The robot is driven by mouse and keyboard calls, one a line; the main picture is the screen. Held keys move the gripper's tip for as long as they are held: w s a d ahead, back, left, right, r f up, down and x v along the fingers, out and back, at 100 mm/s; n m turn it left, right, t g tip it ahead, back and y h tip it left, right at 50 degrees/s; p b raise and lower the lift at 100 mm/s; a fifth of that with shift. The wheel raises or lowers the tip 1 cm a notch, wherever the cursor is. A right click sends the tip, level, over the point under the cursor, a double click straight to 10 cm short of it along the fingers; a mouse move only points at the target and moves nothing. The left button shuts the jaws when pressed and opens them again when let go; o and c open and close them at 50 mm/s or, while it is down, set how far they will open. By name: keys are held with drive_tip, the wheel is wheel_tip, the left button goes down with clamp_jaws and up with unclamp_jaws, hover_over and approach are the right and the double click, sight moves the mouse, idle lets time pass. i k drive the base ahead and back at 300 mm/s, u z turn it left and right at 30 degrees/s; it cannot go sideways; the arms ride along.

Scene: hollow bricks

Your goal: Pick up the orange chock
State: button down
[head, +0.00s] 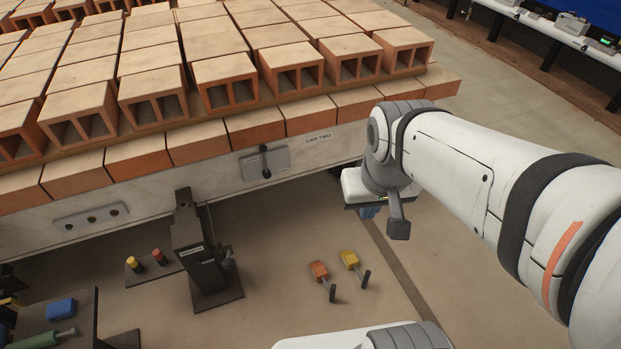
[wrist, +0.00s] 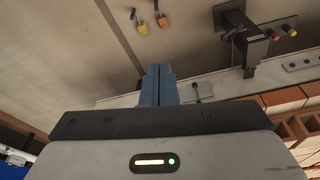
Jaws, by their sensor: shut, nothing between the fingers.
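The orange chock (head: 318,270) lies on the floor below the brick-laden car, with a dark-tipped handle. It also shows near the top of the wrist view (wrist: 163,20). A similar yellow chock (head: 349,258) lies just to its right; in the wrist view it is on the left (wrist: 142,28). My gripper (head: 369,212) is up beside the car's lower edge, above and to the right of both chocks, mostly hidden by my wrist. In the wrist view its blue fingers (wrist: 158,84) are together and empty, well apart from the chocks.
The car's pale side beam (head: 200,180) carries rows of hollow bricks (head: 226,80). A black stand (head: 200,250) is left of the chocks, with a plate bearing yellow and red knobs (head: 150,264). A blue block (head: 60,309) is at lower left. Floor around the chocks is mostly clear.

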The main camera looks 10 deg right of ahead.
sight(318, 269)
drive_tip(key=z, duration=1.7)
drive_tip(key=k, duration=1.2)
drive_tip(key=u, duration=0.9)
drive_tip(key=i, duration=1)
drive_tip(key=u, duration=0.05)
